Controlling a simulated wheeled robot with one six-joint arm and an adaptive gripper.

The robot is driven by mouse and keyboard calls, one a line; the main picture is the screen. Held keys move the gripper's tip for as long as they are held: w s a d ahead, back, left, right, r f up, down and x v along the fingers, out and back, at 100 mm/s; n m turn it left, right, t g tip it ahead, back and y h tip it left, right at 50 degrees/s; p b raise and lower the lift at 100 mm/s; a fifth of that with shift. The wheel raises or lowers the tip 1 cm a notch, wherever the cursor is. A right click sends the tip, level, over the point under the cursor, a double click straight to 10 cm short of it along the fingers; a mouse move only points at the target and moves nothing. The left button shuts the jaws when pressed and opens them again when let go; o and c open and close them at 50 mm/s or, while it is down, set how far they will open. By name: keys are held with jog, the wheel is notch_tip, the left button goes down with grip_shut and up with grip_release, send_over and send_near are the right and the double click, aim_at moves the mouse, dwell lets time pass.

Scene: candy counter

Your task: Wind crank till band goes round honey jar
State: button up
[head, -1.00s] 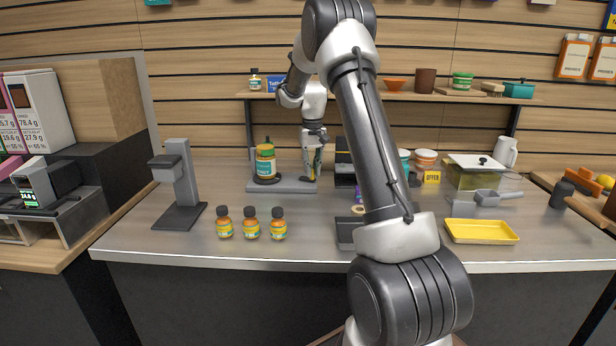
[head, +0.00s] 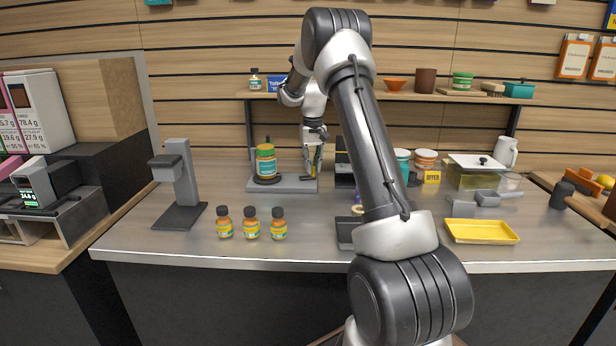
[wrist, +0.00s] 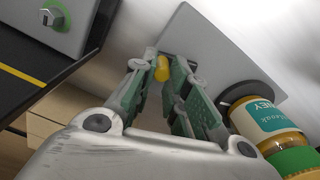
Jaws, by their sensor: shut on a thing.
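The honey jar (head: 265,163), with amber contents, a teal label and a green lid, stands upright on a dark round turntable (head: 266,180) on a grey base plate (head: 292,187). In the wrist view the jar (wrist: 268,122) is at the lower right, beside the dark turntable disc (wrist: 238,93). My gripper (head: 314,172) is at the right end of the plate. In the wrist view my gripper (wrist: 165,76) is shut on the yellow crank knob (wrist: 162,68). The crank arm is mostly hidden by the fingers. I cannot tell how far any band goes round the jar.
Three small jars (head: 250,224) stand at the counter's front. A grey stand (head: 178,185) is at left. A dark device (head: 344,165) is close right of my gripper. A yellow tray (head: 481,231) lies at right. A shelf (head: 400,97) runs behind my arm.

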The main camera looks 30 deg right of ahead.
jog(key=o, duration=0.5)
jog(key=shift+r, duration=0.1)
jog(key=shift+r, duration=2.45)
jog(key=s+a+r+n+t, duration=0.1)
jog(key=s+a+r, duration=0.5)
jog(key=s, duration=0.4)
jog(key=s+a+r+n+t, duration=0.1)
jog(key=s+a+r, duration=0.4)
jog(key=s+r, duration=0.4)
jog(key=s+a+f+t, duration=0.1)
jog(key=s+a+f, duration=0.1)
jog(key=s, duration=0.8)
jog(key=s+a+f+n+t, duration=0.1)
jog(key=s+a+f, duration=0.2)
jog(key=s, duration=0.8)
jog(key=shift+f, duration=0.35)
